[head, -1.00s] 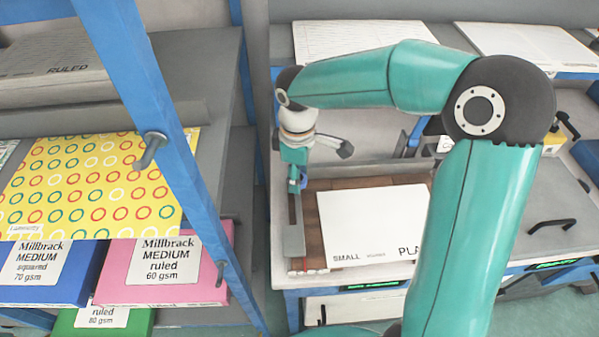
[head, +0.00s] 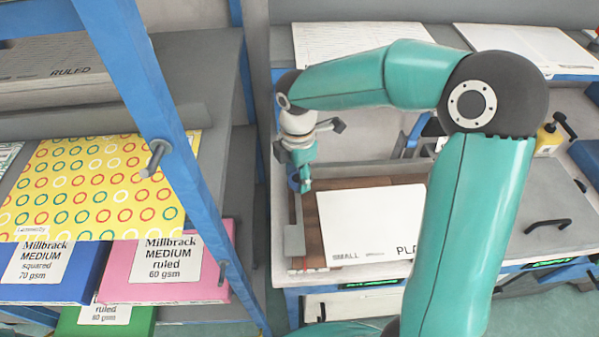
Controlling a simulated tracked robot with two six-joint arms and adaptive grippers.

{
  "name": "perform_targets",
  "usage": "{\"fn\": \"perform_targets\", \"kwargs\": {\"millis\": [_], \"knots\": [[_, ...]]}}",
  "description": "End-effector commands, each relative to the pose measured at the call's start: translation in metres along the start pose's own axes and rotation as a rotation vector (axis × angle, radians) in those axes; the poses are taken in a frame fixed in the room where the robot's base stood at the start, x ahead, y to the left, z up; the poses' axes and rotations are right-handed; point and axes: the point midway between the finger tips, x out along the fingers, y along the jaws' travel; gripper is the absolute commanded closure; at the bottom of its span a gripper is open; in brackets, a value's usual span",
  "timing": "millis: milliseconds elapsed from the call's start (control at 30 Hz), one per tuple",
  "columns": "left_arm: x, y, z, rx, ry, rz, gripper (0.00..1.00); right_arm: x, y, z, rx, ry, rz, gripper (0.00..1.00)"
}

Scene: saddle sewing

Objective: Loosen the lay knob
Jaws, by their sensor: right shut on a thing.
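The lay knob (head: 293,183) shows as a small blue piece on the left side of the wooden-floored tray (head: 345,183), partly hidden by my right gripper. My right gripper (head: 304,186) points down at the tray's left edge and is shut on the knob. Its fingers are small here and partly overlap the knob. A grey upright lay plate (head: 293,240) stands along the tray's left side in front of the knob. A white sheet stack (head: 365,222) with black print lies in the tray, right of the plate, its right end hidden by my arm. My left gripper is out of view.
A blue rack post (head: 180,165) slants down left of the tray, before shelves with a yellow ring-patterned pack (head: 90,185) and a pink ream (head: 170,285). Paper stacks (head: 345,40) lie behind. A grey cover with a black handle (head: 548,225) is at right.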

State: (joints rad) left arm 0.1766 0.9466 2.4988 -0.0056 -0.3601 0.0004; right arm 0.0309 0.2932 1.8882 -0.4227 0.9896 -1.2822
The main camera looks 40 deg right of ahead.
Motion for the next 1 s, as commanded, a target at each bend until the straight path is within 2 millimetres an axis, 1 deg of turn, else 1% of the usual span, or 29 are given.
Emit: {"fn": "perform_targets", "kwargs": {"millis": [200,600,633,700,767,800,1000], "knots": [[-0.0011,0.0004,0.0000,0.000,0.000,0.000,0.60,0.0014,-0.0023,-0.0015,-0.048,0.003,-0.009,0.90],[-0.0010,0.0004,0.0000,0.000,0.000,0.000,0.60,0.0020,-0.0028,-0.0018,-0.055,0.002,-0.011,0.90],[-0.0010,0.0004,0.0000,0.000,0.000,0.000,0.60,0.0020,-0.0028,-0.0018,-0.055,0.002,-0.011,0.54],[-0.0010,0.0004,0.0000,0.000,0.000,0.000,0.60,0.0020,-0.0027,-0.0018,-0.055,0.002,-0.011,0.42],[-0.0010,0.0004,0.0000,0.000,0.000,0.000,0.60,0.0018,-0.0023,-0.0016,-0.055,0.002,-0.009,0.32],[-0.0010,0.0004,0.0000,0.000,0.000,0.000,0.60,0.0016,-0.0020,-0.0015,-0.054,0.002,-0.008,0.30],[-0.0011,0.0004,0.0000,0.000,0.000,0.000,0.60,0.0009,-0.0011,-0.0010,-0.054,0.001,-0.005,0.30]]}}
